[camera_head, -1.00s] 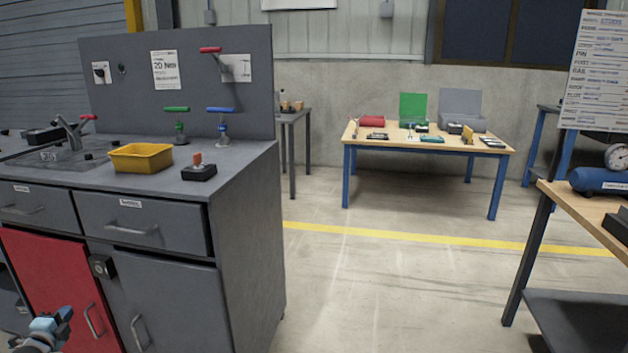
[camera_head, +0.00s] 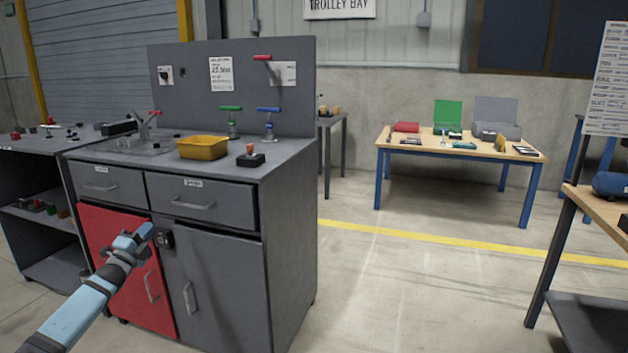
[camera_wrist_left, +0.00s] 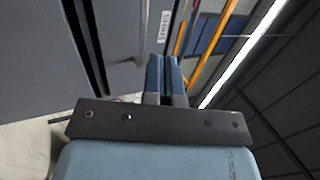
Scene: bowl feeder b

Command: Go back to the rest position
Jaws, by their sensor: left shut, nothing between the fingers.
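My left gripper (camera_head: 140,231) is raised in front of the cabinet's red door, with its arm coming in from the lower left. Its blue fingers are together and hold nothing; they also show side by side in the left wrist view (camera_wrist_left: 166,75). From the head view I cannot tell the exact gap between the gripper and the cabinet front. My right gripper is in neither view.
The grey cabinet (camera_head: 285,235) has a red door (camera_head: 107,246), and a yellow bin (camera_head: 203,148) on top. A shelf unit (camera_head: 38,200) stands left. A blue-legged table (camera_head: 460,150) is at the back; open floor lies right of the cabinet.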

